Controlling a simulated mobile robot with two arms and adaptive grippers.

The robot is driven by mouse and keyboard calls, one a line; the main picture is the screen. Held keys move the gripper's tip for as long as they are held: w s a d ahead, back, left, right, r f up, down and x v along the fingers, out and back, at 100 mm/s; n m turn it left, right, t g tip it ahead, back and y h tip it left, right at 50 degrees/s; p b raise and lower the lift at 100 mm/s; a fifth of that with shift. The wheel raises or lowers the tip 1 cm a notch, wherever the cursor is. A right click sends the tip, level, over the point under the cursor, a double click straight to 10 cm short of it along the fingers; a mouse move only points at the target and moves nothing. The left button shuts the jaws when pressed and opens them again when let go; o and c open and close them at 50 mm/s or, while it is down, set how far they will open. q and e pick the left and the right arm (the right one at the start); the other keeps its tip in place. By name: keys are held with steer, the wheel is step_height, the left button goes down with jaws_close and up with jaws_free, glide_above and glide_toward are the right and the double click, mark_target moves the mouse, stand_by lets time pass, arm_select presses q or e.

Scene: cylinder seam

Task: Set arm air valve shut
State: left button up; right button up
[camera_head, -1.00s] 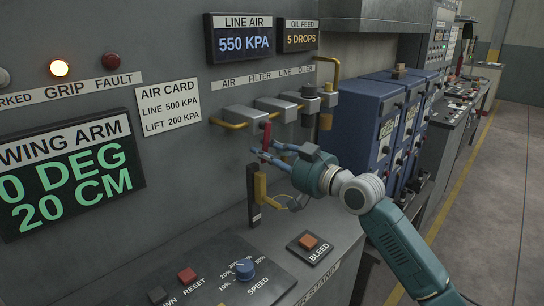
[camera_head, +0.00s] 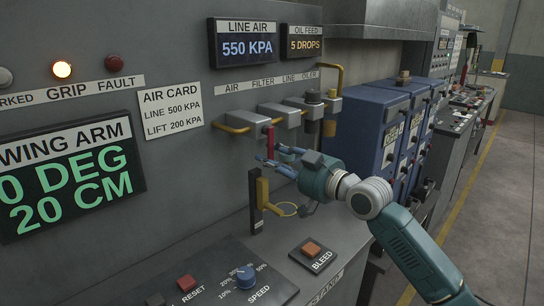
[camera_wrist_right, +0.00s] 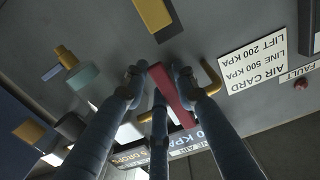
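The air valve's red lever (camera_head: 269,141) hangs straight down from a grey valve block (camera_head: 246,120) at the left of the pipe row. My right gripper (camera_head: 272,161) comes from the right, its blue fingers around the lever's lower end. In the right wrist view the red lever (camera_wrist_right: 176,100) lies between the spread fingers (camera_wrist_right: 158,78), with a narrow gap beside it. The fingers look open; whether one touches the lever I cannot tell. My left gripper is not in view.
A yellow handle (camera_head: 263,188) on a dark plate is just below my fingers. A bleed button (camera_head: 311,248) and a blue speed knob (camera_head: 246,277) are on the desk below. Blue cabinets (camera_head: 370,120) stand right. The line air display (camera_head: 248,42) reads 550 KPA.

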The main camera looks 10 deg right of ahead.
steer(key=shift+r, duration=0.1)
steer(key=shift+s+d, duration=0.15)
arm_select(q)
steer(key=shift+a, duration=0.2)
arm_select(e)
steer(key=v, duration=1.1)
steer(key=shift+s+d, duration=0.2)
steer(key=shift+s, duration=0.15)
